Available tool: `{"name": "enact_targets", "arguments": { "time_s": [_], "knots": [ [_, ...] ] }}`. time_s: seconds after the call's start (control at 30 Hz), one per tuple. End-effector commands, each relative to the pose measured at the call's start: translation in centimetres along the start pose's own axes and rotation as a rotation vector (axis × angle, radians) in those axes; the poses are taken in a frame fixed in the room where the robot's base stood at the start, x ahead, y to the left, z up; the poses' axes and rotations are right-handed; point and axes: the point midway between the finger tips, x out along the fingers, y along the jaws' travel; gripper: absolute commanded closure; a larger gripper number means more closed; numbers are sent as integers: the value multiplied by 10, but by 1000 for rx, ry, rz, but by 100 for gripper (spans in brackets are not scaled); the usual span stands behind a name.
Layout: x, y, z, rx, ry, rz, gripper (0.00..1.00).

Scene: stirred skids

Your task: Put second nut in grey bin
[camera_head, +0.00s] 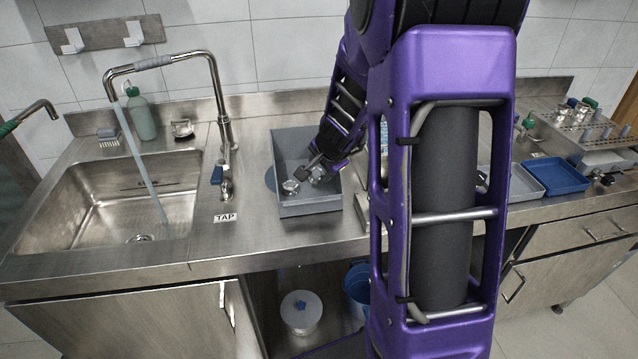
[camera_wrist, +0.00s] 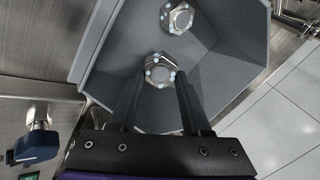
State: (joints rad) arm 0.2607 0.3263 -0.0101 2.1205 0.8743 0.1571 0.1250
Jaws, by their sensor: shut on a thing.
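The grey bin (camera_head: 312,209) stands on the steel counter right of the tap. My gripper (camera_head: 317,173) reaches down into the bin from the upper right. In the wrist view, my gripper (camera_wrist: 158,78) is shut on a metal nut (camera_wrist: 158,70), held between the fingertips over the bin floor. Whether this nut touches the floor, I cannot tell. Another nut (camera_wrist: 180,18) lies in the bin beyond it; it also shows in the head view (camera_head: 291,187). Both nuts carry pale droplet-like spots. The bin (camera_wrist: 238,62) fills most of the wrist view.
A sink (camera_head: 110,205) with water running from its tap (camera_head: 215,95) is at left. A blue tray (camera_head: 553,177) and a rack (camera_head: 590,130) with fittings stand at right. Below the counter are a white-lidded container (camera_head: 302,312) and a blue bucket (camera_head: 357,283). My arm hides the counter's middle.

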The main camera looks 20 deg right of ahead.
Motion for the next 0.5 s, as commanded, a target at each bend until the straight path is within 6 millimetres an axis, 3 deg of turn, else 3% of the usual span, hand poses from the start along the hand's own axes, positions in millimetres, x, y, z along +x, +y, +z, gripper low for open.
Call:
{"name": "enact_targets", "arguments": {
  "time_s": [0.03, 0.13, 0.5],
  "knots": [
    [12, 8, 3, 1, 0, 1, 100],
    [20, 13, 6, 0, -1, 1, 100],
    [22, 14, 6, -2, 0, 0, 100]
  ]
}}
